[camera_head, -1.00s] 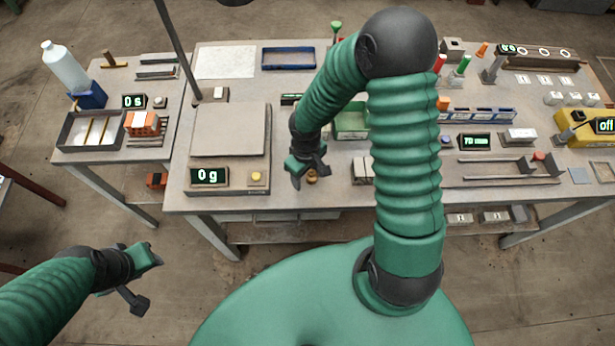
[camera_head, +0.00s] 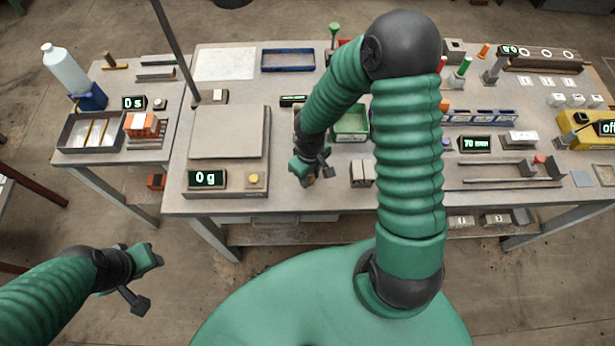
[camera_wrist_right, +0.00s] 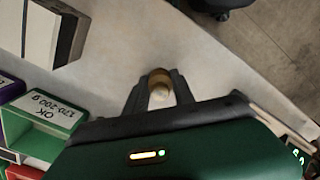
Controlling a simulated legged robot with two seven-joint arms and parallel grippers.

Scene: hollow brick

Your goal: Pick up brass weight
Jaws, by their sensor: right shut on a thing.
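The brass weight (camera_wrist_right: 160,86) is a small gold-coloured cylinder between the fingertips of my right gripper in the right wrist view. My right gripper (camera_head: 318,176) is shut on it, low over the front of the bench, just right of the scale. In the head view the weight (camera_head: 310,181) is mostly hidden by the gripper. I cannot tell whether it still touches the bench. My left gripper (camera_head: 146,278) is apart from the bench at the lower left, with its fingers spread and nothing between them.
The scale (camera_head: 229,133) reads 0 g, left of my right gripper. A green bin (camera_head: 350,137) and pale blocks (camera_head: 362,174) stand close to the right. The wrist view shows a bin label (camera_wrist_right: 45,108) reading "OK 170-200 g". The bench's front edge is near.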

